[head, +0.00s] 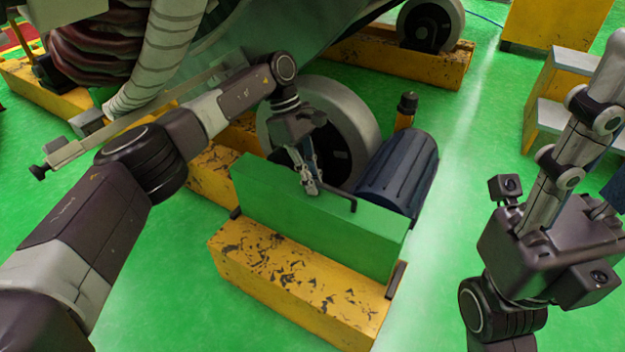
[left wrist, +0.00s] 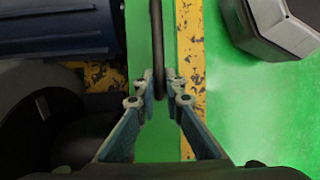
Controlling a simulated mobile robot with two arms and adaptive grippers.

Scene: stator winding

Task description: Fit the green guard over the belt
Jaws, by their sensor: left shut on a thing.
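The green guard (head: 330,225) is a long box shape in front of the large grey wheel (head: 262,125) and the blue motor (head: 400,175), just above or on the yellow base. I cannot tell whether it touches the base. A black bar handle (head: 353,197) rises from its top. My left gripper (head: 311,188) comes down from above and is shut on this handle. In the left wrist view, the fingertips (left wrist: 159,90) close around the black handle (left wrist: 157,35) over the green top. The belt is not visible.
The yellow base (head: 290,288) has chipped paint and black brackets at the guard's ends. A black-capped yellow post (head: 405,112) stands behind the motor. Yellow steps (head: 560,90) stand at the upper right. Green floor (head: 450,170) is clear right of the motor.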

